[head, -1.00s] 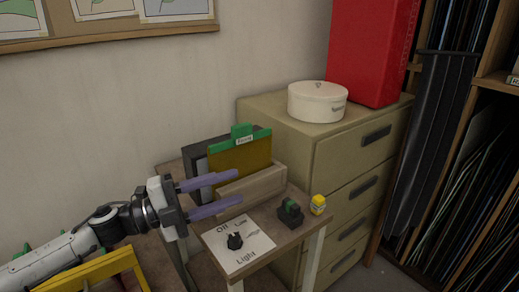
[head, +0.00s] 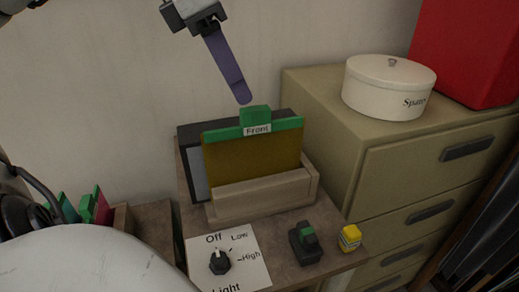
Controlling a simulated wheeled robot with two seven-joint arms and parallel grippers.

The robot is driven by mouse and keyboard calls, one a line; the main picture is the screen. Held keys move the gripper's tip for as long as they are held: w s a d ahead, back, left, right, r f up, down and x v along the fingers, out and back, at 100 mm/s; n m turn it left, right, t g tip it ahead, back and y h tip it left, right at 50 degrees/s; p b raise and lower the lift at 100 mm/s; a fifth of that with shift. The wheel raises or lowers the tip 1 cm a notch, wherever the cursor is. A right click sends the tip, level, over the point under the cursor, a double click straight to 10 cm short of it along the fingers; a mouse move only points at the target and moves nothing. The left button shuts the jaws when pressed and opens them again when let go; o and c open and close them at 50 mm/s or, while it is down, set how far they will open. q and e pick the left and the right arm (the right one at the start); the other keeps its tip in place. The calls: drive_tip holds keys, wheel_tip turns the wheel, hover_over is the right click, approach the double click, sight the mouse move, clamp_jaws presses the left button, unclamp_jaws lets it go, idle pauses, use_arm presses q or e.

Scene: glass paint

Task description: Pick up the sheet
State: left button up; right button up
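The sheet (head: 250,160) is a yellow-brown panel with a green top strip and a raised green tab labelled "Front". It stands upright in a wooden holder (head: 262,192) on a small table, its lower part hidden by the holder's front. My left gripper (head: 243,98) hangs above the sheet, its purple fingers pointing down and slightly right. The tip appears just above the green tab; I cannot tell whether it touches. Only one finger shows clearly, so the opening between the fingers is hidden. No sheet hangs from it. My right gripper is not in view.
A dark-framed panel (head: 195,165) stands behind the sheet. In front are a light dial plate (head: 245,248), a black block with a green top (head: 305,243) and a yellow jar (head: 350,238). A cabinet (head: 325,135) with a white tin (head: 388,88) stands close at right.

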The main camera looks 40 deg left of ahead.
sight(255, 108)
use_arm(q)
drive_tip(key=x, duration=0.7)
drive_tip(key=shift+w+d, duration=0.3)
drive_tip(key=shift+c, duration=0.4)
drive_tip(key=shift+r, duration=0.1)
clamp_jaws()
